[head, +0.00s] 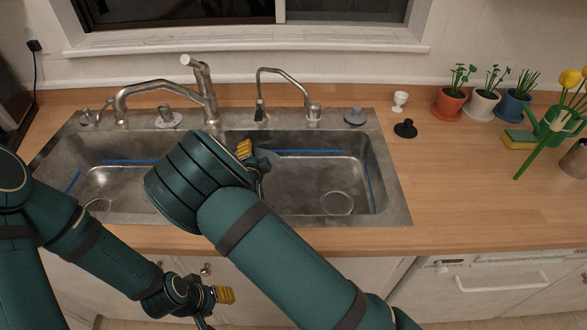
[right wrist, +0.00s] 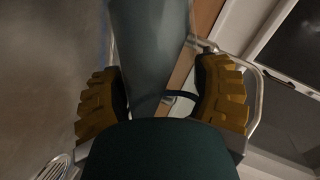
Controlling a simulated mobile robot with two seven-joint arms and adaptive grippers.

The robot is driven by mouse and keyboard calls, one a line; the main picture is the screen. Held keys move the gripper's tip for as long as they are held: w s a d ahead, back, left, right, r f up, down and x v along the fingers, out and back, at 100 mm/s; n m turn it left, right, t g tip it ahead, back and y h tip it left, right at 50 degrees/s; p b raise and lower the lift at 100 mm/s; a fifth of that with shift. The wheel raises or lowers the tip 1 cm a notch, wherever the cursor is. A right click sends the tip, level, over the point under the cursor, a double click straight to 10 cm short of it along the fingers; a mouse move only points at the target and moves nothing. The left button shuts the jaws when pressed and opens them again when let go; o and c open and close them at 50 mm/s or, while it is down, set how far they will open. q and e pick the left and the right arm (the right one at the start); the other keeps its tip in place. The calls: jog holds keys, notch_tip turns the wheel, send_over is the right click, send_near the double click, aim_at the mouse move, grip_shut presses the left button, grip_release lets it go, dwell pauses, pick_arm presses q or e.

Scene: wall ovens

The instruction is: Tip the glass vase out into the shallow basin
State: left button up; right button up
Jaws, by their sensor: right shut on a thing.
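My right gripper (head: 257,160) is over the sink, near the divider between its two basins. In the right wrist view its yellow fingers (right wrist: 162,100) are shut on the glass vase (right wrist: 150,45), a smooth, see-through, grey-blue body. In the head view only a small grey part of the vase (head: 270,156) shows beside the fingers; my wrist hides the rest. The vase seems tipped well over, and its contents cannot be made out. The left basin (head: 120,150) and right basin (head: 345,165) are steel; I cannot tell which is shallower. My left gripper (head: 213,300) hangs low before the cabinets.
Faucets (head: 208,95) stand behind the basins. A black stopper (head: 405,128), a white egg cup (head: 400,101), potted plants (head: 482,104), a sponge (head: 520,138) and a green watering can (head: 555,128) stand on the right counter. The wooden counter (head: 450,200) right of the sink has free room.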

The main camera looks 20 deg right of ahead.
aim_at(259, 152)
jog(key=shift+r, duration=0.25)
jog(key=shift+m+t+y, duration=0.3)
jog(key=shift+m+t, duration=0.2)
jog(key=shift+m, duration=0.3)
dwell(0.4)
jog(key=shift+s+d+r+m+t+b, duration=0.3)
jog(key=shift+d+r+m+b, duration=0.3)
jog(key=shift+b, duration=0.8)
jog(key=shift+s+d+r+m+t+y+b, duration=0.15)
jog(key=shift+r+m+b, duration=0.3)
jog(key=shift+b, duration=0.5)
jog(key=shift+w+r+m+t+y+b, duration=0.15)
jog(key=shift+r+m+b, duration=0.25)
jog(key=shift+b, duration=0.55)
jog(key=shift+s+d+r+b, duration=0.15)
jog(key=shift+r+b, duration=0.1)
jog(key=shift+b, duration=0.35)
jog(key=shift+m, duration=0.25)
jog(key=shift+r, duration=0.2)
